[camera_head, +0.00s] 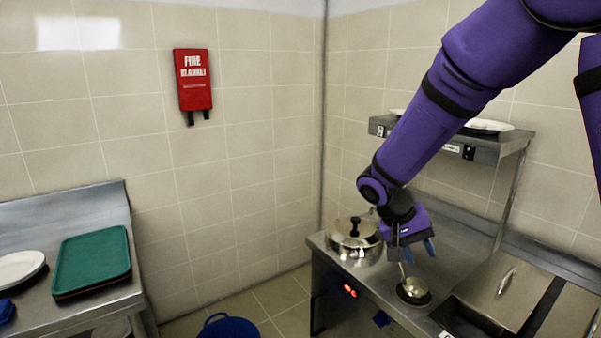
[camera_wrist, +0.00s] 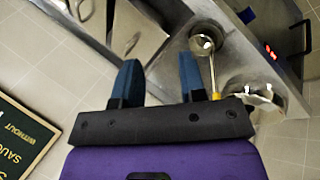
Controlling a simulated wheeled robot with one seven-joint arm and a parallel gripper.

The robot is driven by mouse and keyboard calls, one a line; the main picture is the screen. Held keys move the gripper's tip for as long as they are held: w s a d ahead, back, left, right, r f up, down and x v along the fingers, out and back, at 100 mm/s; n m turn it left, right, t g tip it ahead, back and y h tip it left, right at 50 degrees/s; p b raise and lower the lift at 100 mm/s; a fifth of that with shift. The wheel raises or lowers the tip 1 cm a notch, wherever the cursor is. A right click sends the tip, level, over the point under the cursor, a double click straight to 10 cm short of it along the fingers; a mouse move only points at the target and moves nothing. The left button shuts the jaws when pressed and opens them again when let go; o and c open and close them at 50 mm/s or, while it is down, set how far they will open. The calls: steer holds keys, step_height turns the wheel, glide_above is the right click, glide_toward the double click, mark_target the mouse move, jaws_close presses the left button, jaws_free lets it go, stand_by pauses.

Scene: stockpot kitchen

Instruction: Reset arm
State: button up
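My purple arm reaches down from the upper right in the head view. My gripper (camera_head: 418,250) hangs above the steel counter, to the right of a lidded stockpot (camera_head: 355,240). In the wrist view my gripper (camera_wrist: 162,82) has its two blue fingers wide apart, with nothing between them. A ladle (camera_head: 413,290) is below the gripper on the counter, its bowl over a dark round spot. The ladle also shows in the wrist view (camera_wrist: 203,43), its handle running beside the right finger. I cannot tell whether the finger touches the handle.
A steel shelf (camera_head: 490,150) with white plates is on the wall behind the arm. A lidded steel well (camera_head: 505,292) is right of the ladle. At left, a green tray (camera_head: 92,262) and white plate (camera_head: 20,268) lie on another counter. A blue bucket (camera_head: 228,327) stands between counters.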

steer(key=s+d+r+n+t+y, duration=0.1)
steer(key=s+d+r+t+y, duration=0.1)
steer(key=s+r, duration=0.7)
steer(key=s+d+r+n+t+y, duration=0.2)
steer(key=s+r, duration=0.6)
steer(key=s, duration=0.6)
steer(key=shift+s+d+r+t+y, duration=0.2)
steer(key=shift+d+r+t+y, duration=0.15)
steer(key=shift+d+t+y, duration=0.65)
steer(key=shift+s+a, duration=0.1)
steer(key=shift+a, duration=0.15)
